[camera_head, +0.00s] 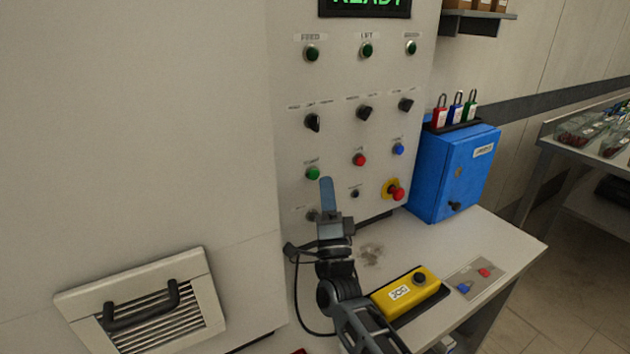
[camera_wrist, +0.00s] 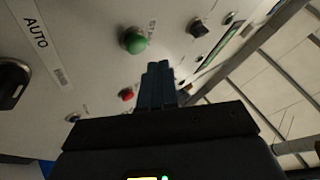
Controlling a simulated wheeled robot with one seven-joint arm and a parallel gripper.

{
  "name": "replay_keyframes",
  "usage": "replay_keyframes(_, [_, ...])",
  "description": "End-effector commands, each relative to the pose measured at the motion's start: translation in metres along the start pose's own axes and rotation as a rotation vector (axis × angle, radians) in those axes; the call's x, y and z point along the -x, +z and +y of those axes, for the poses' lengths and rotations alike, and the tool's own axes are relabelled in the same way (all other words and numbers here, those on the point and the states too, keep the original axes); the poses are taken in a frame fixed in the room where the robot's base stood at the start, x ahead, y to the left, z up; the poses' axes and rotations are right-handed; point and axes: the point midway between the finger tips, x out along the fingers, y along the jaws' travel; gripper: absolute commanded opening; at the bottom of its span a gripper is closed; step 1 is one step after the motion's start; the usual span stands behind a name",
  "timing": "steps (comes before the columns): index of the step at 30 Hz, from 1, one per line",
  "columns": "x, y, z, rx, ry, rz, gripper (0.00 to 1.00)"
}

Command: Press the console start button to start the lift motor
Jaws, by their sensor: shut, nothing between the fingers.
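The green start button (camera_head: 313,173) is on the upright console panel (camera_head: 290,120), in its lower left part. My gripper (camera_head: 326,182) is shut and empty, with its blue-grey fingers pointing up just below and right of the green button in the head view. In the wrist view the green button (camera_wrist: 133,41) shows beyond the fingertips (camera_wrist: 157,66), up and to the left, with part of its label beside it. The fingers look apart from the button; the exact gap cannot be told. A red button (camera_head: 359,160) sits right of the green one.
The panel also carries lamps, black selector knobs (camera_head: 364,112), a blue button (camera_head: 398,149) and a red emergency stop (camera_head: 396,193). A yellow jog box (camera_head: 409,293) lies on the shelf (camera_head: 500,240). A blue cabinet (camera_head: 440,175) with padlocks stands to the right.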

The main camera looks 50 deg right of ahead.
Motion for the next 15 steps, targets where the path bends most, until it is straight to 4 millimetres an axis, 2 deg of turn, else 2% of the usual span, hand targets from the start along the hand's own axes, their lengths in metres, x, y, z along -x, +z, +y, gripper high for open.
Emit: replay_keyframes(15, [-0.0066, 0.005, 0.0046, 0.0, 0.001, -0.001, 0.0])
